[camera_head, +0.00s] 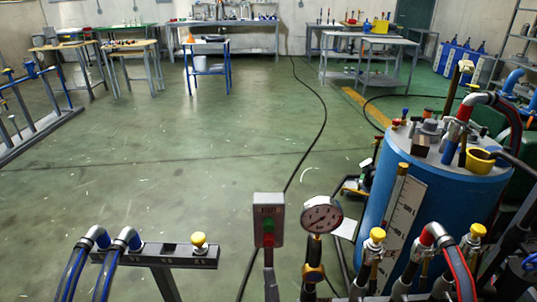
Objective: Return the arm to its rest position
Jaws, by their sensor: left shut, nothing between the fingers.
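I cannot clearly pick out my left gripper among the hoses, posts and fittings in the lower part of the head view. No object shows held in it. My right gripper does not show. A control box (268,222) with a red and a green button stands on a post at the bottom centre. A round pressure gauge (322,215) stands just to its right on a brass fitting.
A large blue tank (440,190) with a scale plate (403,212), fittings and a yellow cup (481,161) fills the right. A dark rail (165,255) with hoses and a yellow knob (199,241) is at lower left. Green floor is open beyond, crossed by a black cable.

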